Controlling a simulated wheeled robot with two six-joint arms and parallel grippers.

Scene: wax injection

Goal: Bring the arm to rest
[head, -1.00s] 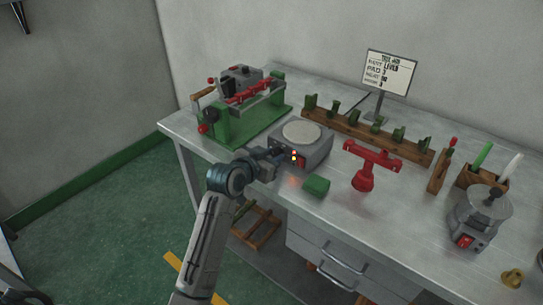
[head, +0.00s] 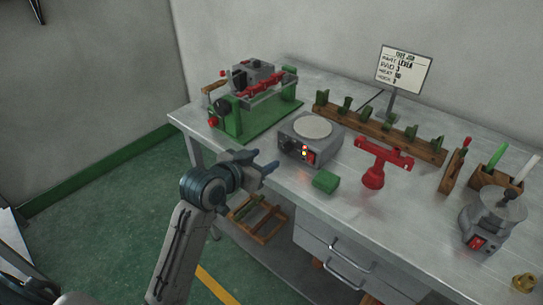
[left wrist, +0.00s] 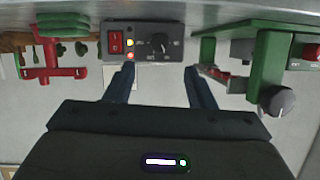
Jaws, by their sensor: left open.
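My left gripper (head: 262,164) is open and empty, in front of the table's near edge and left of the grey hot plate. In the left wrist view its two fingers (left wrist: 161,84) stand apart with nothing between them. The grey hot plate (head: 290,131) has a round pale top, a red switch and a lit lamp; its front also shows in the left wrist view (left wrist: 140,42). My right gripper is not in view.
The metal table (head: 330,220) holds a green block (head: 326,181), a red stand (head: 373,177), a green-based machine (head: 240,123), a wooden rack (head: 370,130), a grey pot (head: 480,225) and a sign (head: 404,70). A wooden crate (head: 258,222) sits below. Green floor (head: 110,220) is free at left.

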